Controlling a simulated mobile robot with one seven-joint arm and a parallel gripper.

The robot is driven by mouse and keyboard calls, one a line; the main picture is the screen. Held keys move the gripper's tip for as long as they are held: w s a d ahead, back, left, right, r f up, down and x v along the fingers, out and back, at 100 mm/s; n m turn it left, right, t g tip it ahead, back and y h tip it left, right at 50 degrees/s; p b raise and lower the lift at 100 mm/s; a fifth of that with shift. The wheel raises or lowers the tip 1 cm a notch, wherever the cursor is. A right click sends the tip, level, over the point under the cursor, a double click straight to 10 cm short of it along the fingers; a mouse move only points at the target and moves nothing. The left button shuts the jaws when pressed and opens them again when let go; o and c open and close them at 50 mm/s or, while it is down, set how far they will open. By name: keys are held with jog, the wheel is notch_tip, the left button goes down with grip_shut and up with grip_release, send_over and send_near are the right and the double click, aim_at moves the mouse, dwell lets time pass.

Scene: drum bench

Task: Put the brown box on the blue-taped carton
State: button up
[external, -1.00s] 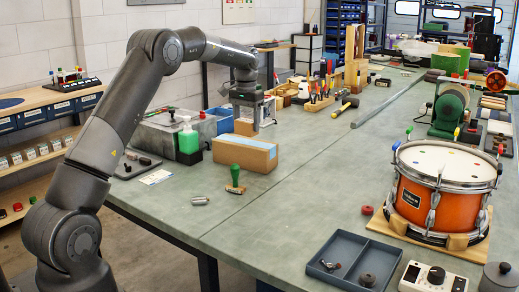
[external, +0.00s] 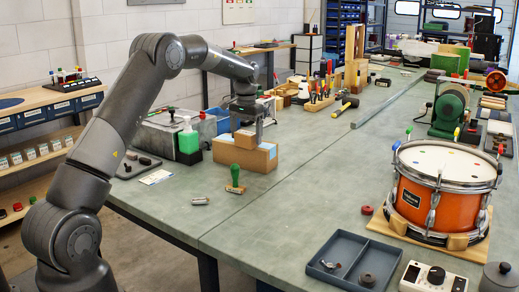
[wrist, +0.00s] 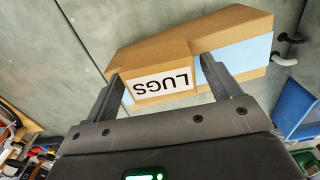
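The brown box (external: 244,139), labelled LUGS in the wrist view (wrist: 162,86), is between the two fingers of my gripper (external: 247,128). The fingers sit against its opposite sides in the wrist view (wrist: 162,68). The blue-taped carton (external: 240,158) lies on the bench directly below the box. Its light blue strip and brown top also show in the wrist view (wrist: 245,22). The box is level over the carton's top, either touching it or just above; I cannot tell which. The box hides part of the carton's top.
A green-handled stamp (external: 235,176) and a small metal cylinder (external: 200,201) lie in front.

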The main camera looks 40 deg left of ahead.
aim_at(246, 132)
notch_tip(246, 132, up, 12)
jog(key=s+d+r+t, duration=0.2)
jog(key=s+d+r, duration=0.2)
jog(key=s+r, duration=0.55)
jog(key=s+d+t, duration=0.1)
jog(key=s+d, duration=0.1)
jog(key=s, duration=1)
jog(key=s+d+t, duration=0.1)
jog(key=s+d, duration=0.1)
jog(key=s, duration=1)
jog(key=s+f, duration=0.3)
jog(key=s, duration=0.3)
jog(key=s+d+f+t, duration=0.1)
jog(key=s+f, duration=0.2)
jog(key=s, duration=0.3)
jog(key=shift+s+d+f+t, duration=0.25)
jog(key=shift+f+t, duration=0.05)
